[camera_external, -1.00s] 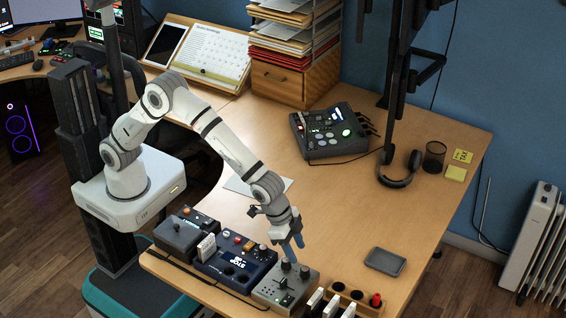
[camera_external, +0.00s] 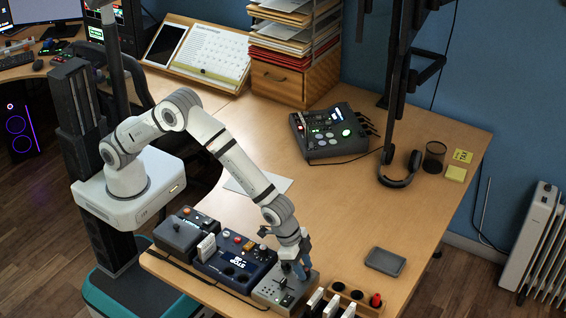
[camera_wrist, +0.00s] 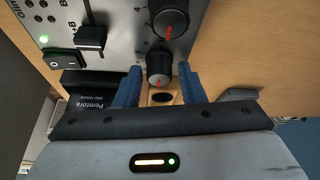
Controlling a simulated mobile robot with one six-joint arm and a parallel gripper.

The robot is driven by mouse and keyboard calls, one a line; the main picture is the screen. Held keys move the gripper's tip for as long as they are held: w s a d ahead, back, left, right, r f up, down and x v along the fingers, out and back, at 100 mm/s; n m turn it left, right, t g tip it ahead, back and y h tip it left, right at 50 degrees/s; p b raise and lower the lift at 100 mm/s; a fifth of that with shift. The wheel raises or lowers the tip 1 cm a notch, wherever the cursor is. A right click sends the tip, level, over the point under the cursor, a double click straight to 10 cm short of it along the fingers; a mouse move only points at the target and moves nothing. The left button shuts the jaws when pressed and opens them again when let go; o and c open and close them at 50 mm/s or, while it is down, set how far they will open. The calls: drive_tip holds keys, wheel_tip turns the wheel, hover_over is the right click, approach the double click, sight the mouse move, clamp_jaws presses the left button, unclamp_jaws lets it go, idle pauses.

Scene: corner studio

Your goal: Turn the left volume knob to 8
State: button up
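The grey control box (camera_external: 268,293) sits at the table's front edge. The wrist view shows its panel (camera_wrist: 122,45) with two black knobs, each with a red pointer line. One knob (camera_wrist: 159,68) is between my blue fingertips; the other knob (camera_wrist: 168,20) is beyond it, farther from my gripper. My gripper (camera_wrist: 160,80) is open, a finger on each side of the nearer knob with small gaps showing. In the external view, my gripper (camera_external: 299,271) is low over the box and hides the knobs.
On the panel are a slider (camera_wrist: 91,37), a rocker switch (camera_wrist: 64,61) and a green light. A blue STOP box (camera_external: 235,265) stands to the left. White-topped items (camera_external: 322,304) and a wooden holder (camera_external: 346,295) stand close right. The table's middle is clear.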

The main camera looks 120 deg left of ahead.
drive_tip(key=c, duration=0.7)
